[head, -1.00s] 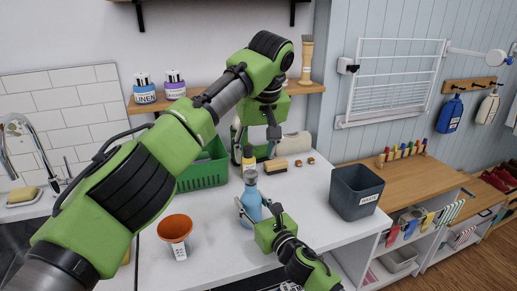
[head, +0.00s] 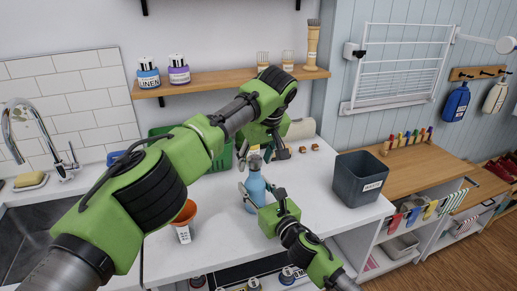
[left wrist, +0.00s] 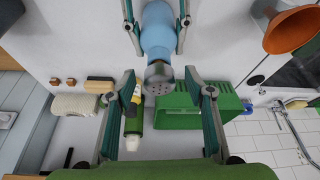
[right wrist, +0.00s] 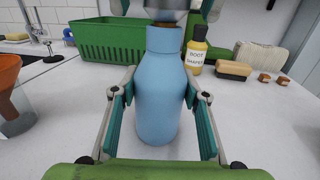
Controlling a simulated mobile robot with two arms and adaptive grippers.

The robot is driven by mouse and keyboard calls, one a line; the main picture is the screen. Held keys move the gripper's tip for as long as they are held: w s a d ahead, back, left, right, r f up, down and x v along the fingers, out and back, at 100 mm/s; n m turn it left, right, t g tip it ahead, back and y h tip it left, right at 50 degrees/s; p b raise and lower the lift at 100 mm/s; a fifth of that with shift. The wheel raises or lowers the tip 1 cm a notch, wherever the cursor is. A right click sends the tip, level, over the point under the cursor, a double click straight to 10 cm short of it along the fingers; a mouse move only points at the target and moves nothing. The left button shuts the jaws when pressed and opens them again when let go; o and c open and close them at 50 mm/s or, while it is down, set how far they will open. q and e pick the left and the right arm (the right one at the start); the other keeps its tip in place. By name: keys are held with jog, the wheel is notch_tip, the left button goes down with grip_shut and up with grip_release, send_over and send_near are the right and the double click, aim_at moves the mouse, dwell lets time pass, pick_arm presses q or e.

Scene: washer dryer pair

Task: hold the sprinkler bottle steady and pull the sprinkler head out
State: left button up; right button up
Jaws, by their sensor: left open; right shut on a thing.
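The light blue bottle (head: 256,192) stands upright on the white counter; it fills the middle of the right wrist view (right wrist: 158,95). My right gripper (head: 252,197) is shut on its sides. The grey sprinkler head (left wrist: 158,76) with its holed face sits at the bottle's mouth; only its lower part shows in the right wrist view (right wrist: 165,14). My left gripper (head: 262,156) is open above the bottle. In the left wrist view its fingertips are on either side of the sprinkler head, with gaps visible. My left arm hides part of the counter in the head view.
A green basket (right wrist: 105,40), a yellow boot-shaper bottle (right wrist: 196,52) and a brush (right wrist: 233,70) stand behind the bottle. An orange funnel in a cup (head: 184,221) is to the left. A dark bin (head: 360,182) is to the right.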

aim_at(255, 157)
pick_arm(q)
jog(key=shift+w+a+f, duration=0.1)
jog(key=shift+w+f, duration=0.15)
jog(key=shift+f, duration=0.4)
jog(key=c, duration=1.2)
jog(key=shift+c, duration=0.8)
jog(key=shift+r, duration=0.1)
jog(key=shift+w+r, duration=0.1)
jog(key=shift+r, duration=4.45)
pick_arm(e)
jog(key=o, duration=1.3)
